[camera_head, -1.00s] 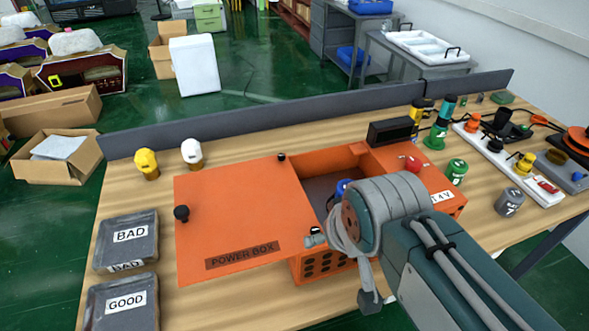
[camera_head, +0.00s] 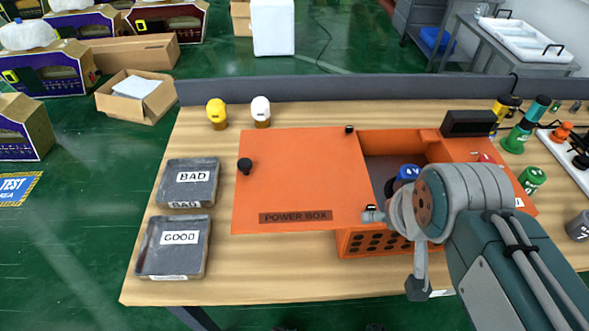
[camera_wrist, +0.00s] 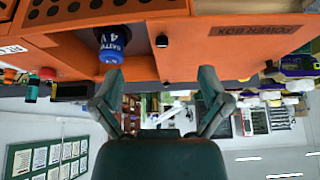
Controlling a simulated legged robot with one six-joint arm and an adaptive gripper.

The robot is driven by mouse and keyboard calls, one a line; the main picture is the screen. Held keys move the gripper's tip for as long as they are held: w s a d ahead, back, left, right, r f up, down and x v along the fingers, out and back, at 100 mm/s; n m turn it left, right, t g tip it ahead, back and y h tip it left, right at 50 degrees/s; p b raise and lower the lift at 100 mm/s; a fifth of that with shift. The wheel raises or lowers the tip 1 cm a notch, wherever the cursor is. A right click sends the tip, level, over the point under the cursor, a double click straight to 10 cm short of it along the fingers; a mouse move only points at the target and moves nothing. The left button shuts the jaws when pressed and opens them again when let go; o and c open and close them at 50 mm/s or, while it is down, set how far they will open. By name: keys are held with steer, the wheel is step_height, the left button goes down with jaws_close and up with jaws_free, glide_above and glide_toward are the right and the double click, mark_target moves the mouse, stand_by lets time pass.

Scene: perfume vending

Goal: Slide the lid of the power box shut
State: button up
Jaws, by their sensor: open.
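The power box (camera_head: 375,245) is an orange box on the wooden table with its bay uncovered. A blue battery (camera_head: 407,174) stands inside; it also shows upside down in the wrist view (camera_wrist: 112,45). The flat orange lid (camera_head: 300,180), labelled POWER BOX, is slid out to the left of the bay. A black knob (camera_head: 244,166) stands near its left edge. My gripper (camera_head: 396,250) is over the front of the box, right of the lid. In the wrist view (camera_wrist: 160,75) its two fingers are wide apart with nothing between them. My arm hides part of the box's right side.
Two grey trays, BAD (camera_head: 188,183) and GOOD (camera_head: 173,246), lie left of the lid. A yellow-capped (camera_head: 216,112) and a white-capped item (camera_head: 261,110) stand behind it. Batteries and devices crowd the right side. A grey ledge (camera_head: 330,90) runs along the back.

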steer(key=c, duration=0.5)
steer(key=shift+w+a+r, duration=0.1)
steer(key=shift+w+a, duration=0.05)
jaws_close()
steer(key=w+a+n+g+y, duration=0.15)
steer(key=w+a+n, duration=0.35)
steer(key=a, duration=0.5)
steer(key=w+a+n+g+y, duration=0.1)
steer(key=w+a+n+g, duration=0.15)
steer(key=a+n, duration=0.55)
steer(key=w+a+n+g+y, duration=0.15)
steer(key=w+a+n, duration=0.3)
steer(key=a, duration=0.65)
steer(key=x, duration=0.9)
steer(key=shift+n, duration=0.45)
steer(key=shift+s+d, duration=0.2)
steer(key=shift+d, duration=0.95)
steer(key=shift+s+d, duration=0.2)
steer(key=shift+d, duration=1)
